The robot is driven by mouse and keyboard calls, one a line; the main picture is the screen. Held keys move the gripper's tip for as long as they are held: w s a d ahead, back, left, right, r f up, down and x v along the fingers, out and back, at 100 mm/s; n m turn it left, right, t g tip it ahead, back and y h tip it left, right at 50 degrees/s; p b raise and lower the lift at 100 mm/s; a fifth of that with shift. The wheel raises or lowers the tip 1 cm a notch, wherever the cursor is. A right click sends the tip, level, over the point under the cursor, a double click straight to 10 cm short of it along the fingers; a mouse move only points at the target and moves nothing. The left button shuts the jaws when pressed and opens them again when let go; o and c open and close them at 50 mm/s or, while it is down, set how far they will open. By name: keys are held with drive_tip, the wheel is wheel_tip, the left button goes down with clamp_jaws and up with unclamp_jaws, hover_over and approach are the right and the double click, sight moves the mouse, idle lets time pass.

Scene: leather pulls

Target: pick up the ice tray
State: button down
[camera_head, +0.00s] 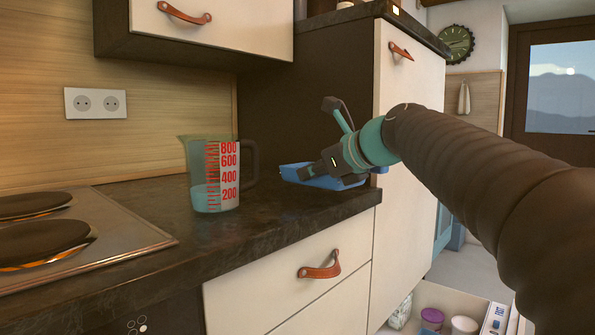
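The ice tray (347,184) is a shallow blue tray near the right end of the dark countertop, beside the tall cabinet. My gripper (317,139) comes in from the right and is open, with its fingers spread wide. One finger points up above the tray. The other finger is low and overlaps the tray's left part in the picture; I cannot tell whether it touches. The gripper hides some of the tray, and nothing shows between the fingers.
A measuring jug (214,175) with red markings stands left of the tray. A stove with hot plates (45,240) is at the far left. A tall cabinet (405,75) borders the counter (280,225). An open drawer (450,300) with several items is below right.

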drive_tip(key=s+d, duration=0.4)
drive_tip(key=shift+s+d, duration=0.2)
drive_tip(key=shift+s, duration=0.05)
idle(0.3)
drive_tip(key=shift+s, duration=0.1)
